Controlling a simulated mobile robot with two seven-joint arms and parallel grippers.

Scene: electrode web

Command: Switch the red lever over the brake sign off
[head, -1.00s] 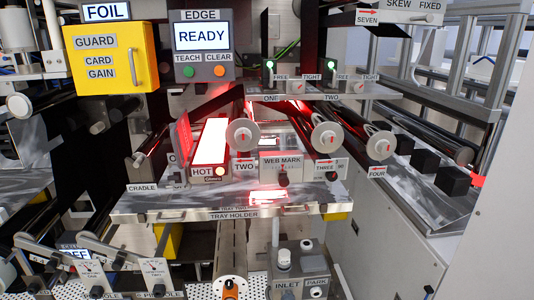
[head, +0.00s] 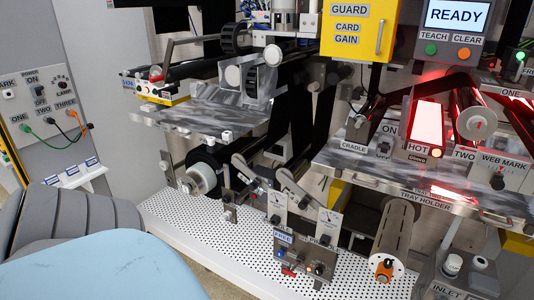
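Neither gripper is in view. I cannot clearly read a brake sign. A small red part (head: 288,272) sits low on the front of a grey control box (head: 306,262) at the bottom middle, below a sign with blue lettering (head: 283,238). Another small red part (head: 156,74) sits on the unit at the upper left, just over small signs (head: 128,83). I cannot tell which red part is the lever, or its setting.
A metal shelf (head: 205,119) juts out at the left, and a tray holder (head: 425,197) at the right. A perforated white deck (head: 225,235) runs below. A large grey and light blue shape (head: 100,268) fills the lower left; I cannot tell what it is.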

